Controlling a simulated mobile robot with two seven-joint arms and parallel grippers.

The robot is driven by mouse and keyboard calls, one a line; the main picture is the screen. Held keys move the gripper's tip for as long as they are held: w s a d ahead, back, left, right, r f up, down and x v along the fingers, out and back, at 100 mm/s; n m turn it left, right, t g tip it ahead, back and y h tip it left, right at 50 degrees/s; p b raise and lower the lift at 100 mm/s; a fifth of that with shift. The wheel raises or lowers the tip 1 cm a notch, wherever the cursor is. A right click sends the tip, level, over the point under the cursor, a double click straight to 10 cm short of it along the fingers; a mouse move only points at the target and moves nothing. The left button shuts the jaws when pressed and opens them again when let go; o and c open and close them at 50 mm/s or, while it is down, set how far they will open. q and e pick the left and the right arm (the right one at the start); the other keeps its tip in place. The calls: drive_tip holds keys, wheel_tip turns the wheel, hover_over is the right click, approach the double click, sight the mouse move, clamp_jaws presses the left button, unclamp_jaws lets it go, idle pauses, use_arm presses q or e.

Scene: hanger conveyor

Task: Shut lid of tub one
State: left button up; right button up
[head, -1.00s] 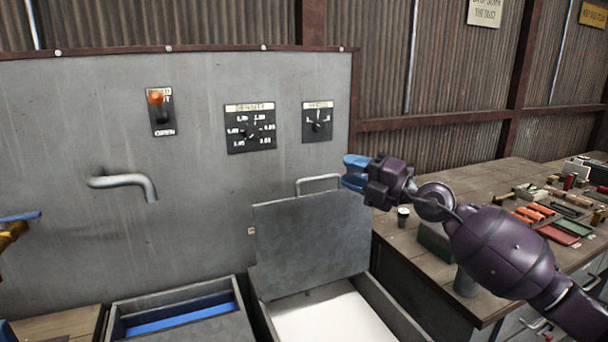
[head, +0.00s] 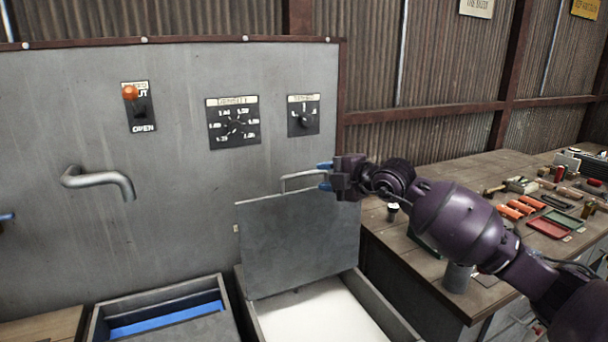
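A grey metal lid (head: 300,242) stands raised, tilted up at the back of the right-hand tub (head: 385,312), which holds something white. No number shows on the tub. A bent-bar handle (head: 290,176) sits on the lid's top edge. My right gripper (head: 325,176) is at the right end of this handle, its two blue fingers apart, one higher and one lower. I cannot tell whether they touch the bar. Only a blue tip of my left gripper (head: 6,217) shows at the left edge.
A second open tub (head: 210,318) with a blue inside stands to the left. A grey panel behind has a spout (head: 98,180), a switch with an orange knob (head: 131,93) and dials (head: 233,124). A wooden bench (head: 480,175) with tools and a cup lies to the right.

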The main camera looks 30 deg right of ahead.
sight(306, 174)
drive_tip(key=x, duration=0.7)
drive_tip(key=shift+w, duration=0.25)
clamp_jaws()
